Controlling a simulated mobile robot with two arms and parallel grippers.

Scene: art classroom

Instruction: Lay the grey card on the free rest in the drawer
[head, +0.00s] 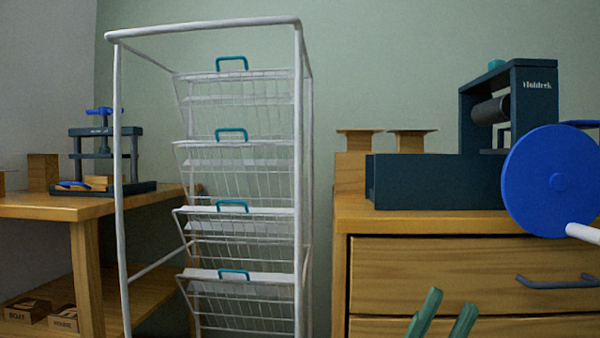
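My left gripper (447,302) shows at the bottom edge as two green fingers. They stand apart with nothing seen between them, in front of the wooden cabinet. The upper drawer (430,272) of the cabinet appears shut and has a grey handle (556,281) at its right. A lower drawer front (375,328) shows partly below it. The inside of the drawers and any rest in them are hidden. I cannot make out a grey card. My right gripper is not in view.
A white wire rack (118,190) with tilted baskets and teal handles stands left of the cabinet. A dark press with a blue wheel (553,181) stands on the cabinet. A wooden table (95,207) at left bears a small press (104,150). A gap separates rack and cabinet.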

